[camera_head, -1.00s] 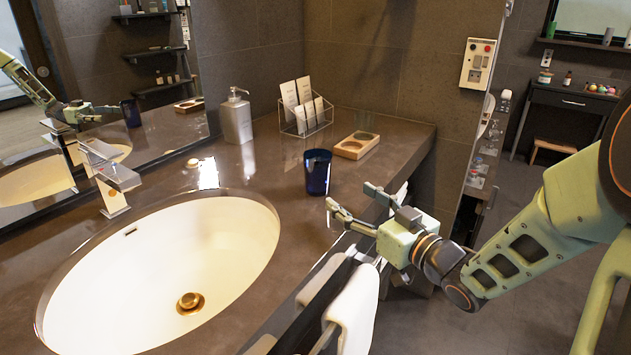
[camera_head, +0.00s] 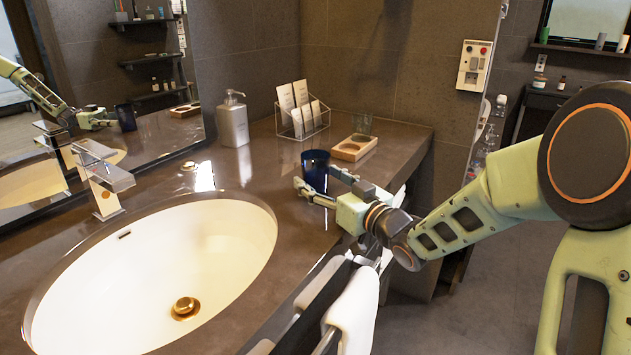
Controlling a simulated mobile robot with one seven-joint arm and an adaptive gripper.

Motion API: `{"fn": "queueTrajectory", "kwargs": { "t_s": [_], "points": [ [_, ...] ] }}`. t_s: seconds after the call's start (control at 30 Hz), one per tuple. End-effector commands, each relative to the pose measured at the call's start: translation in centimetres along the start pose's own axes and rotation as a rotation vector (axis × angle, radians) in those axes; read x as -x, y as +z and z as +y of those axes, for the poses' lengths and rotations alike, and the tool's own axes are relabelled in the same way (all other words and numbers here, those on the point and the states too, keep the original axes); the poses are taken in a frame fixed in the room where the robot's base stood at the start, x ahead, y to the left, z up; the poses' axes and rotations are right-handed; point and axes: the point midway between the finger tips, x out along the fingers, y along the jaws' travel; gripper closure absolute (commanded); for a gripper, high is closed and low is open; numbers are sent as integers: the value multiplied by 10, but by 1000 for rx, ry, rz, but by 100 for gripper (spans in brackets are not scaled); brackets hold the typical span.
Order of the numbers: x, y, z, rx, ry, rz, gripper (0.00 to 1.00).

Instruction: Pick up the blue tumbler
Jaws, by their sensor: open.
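The blue tumbler (camera_head: 315,167) is dark blue and stands upright on the brown counter, right of the sink. My gripper (camera_head: 316,184) is open. Its fingers reach in from the right at the tumbler's lower part. One finger passes on the near side, in front of the tumbler's base. The other finger is at its right side, toward the back. I cannot tell whether either finger touches it. The tumbler's lower right part is partly hidden by the fingers.
The sink (camera_head: 150,275) is at left. White towels (camera_head: 352,310) hang at the counter's front edge.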

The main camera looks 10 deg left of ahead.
Motion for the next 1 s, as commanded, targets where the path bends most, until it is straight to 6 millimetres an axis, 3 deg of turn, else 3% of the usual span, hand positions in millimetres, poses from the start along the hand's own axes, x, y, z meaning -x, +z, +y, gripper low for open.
{"fn": "queueTrajectory", "kwargs": {
  "t_s": [0.27,0.83,1.0],
  "points": [
    [-4,0,0,0,0,1,36],
    [-4,-2,0,1,0,4,97],
    [-4,-2,0,1,0,3,97]
  ]
}}
